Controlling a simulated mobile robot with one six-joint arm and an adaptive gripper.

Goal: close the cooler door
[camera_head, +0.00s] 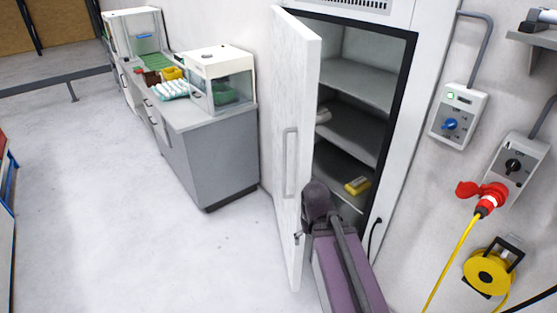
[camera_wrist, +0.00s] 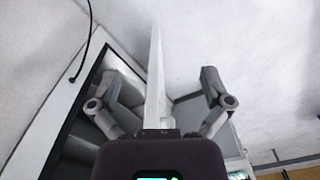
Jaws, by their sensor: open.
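The white cooler door (camera_head: 297,120) stands open, swung out to the left of the cooler opening in the head view. Its long upright handle (camera_head: 289,165) is on the face turned left. The dark-edged cooler frame (camera_head: 397,120) and the shelves inside show. My gripper (camera_wrist: 160,92) is open in the wrist view, one finger on each side of the door's edge (camera_wrist: 155,60). I cannot tell whether either finger touches the door. In the head view, my gripper is low by the door's free edge, partly hidden by my arm.
A yellow item (camera_head: 357,186) lies on a low cooler shelf. A grey cabinet (camera_head: 215,160) with a clear-sided incubator (camera_head: 220,75) and a white egg tray (camera_head: 172,89) stands left of the door. Wall switches and a yellow cable reel (camera_head: 488,272) are at right. The floor (camera_head: 120,220) at left is clear.

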